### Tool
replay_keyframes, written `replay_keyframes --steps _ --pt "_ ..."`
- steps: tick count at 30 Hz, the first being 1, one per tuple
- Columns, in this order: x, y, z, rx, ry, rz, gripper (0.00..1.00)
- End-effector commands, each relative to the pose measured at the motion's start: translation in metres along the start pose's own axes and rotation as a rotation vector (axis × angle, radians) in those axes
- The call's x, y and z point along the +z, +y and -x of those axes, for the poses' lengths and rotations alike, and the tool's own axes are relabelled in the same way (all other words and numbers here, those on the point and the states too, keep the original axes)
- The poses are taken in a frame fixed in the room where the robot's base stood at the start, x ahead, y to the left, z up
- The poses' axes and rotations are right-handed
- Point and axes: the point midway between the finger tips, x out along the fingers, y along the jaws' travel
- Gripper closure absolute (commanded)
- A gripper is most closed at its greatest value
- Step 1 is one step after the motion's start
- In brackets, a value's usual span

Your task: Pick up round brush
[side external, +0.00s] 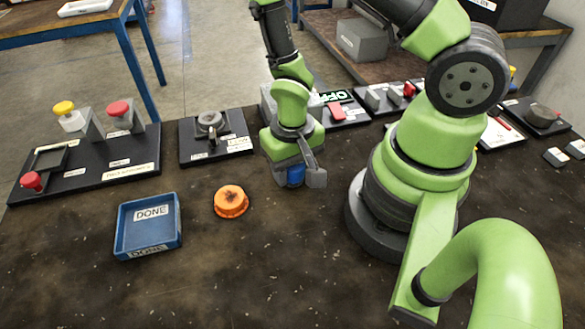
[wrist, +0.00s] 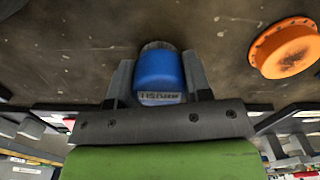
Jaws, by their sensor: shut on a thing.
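The round brush (wrist: 160,72) is a blue rounded cylinder with a grey end and a small label that appears upside down. In the wrist view it sits between the two fingers of my gripper (wrist: 159,80), which is shut on it. In the side external view the blue of the brush (side external: 295,175) shows between the fingers of my gripper (side external: 298,177), low over the dark table. The fingers hide part of it, and I cannot tell whether it touches the table.
An orange round cap (side external: 231,201) lies left of my gripper. A blue tray (side external: 121,228) marked DONE stands further left. Black boards with a grey fitting (side external: 210,122) and red and yellow knobs (side external: 66,111) line the back. The front table is clear.

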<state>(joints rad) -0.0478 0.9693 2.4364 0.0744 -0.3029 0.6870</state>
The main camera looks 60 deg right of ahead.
Motion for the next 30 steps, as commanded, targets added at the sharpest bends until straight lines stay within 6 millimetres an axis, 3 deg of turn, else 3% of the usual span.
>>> replay_keyframes --steps 18,30 --pt "-0.001 -0.001 0.084 -0.004 0.006 0.001 0.78" --pt "0.0 0.0 0.095 -0.001 0.002 0.0 0.78"
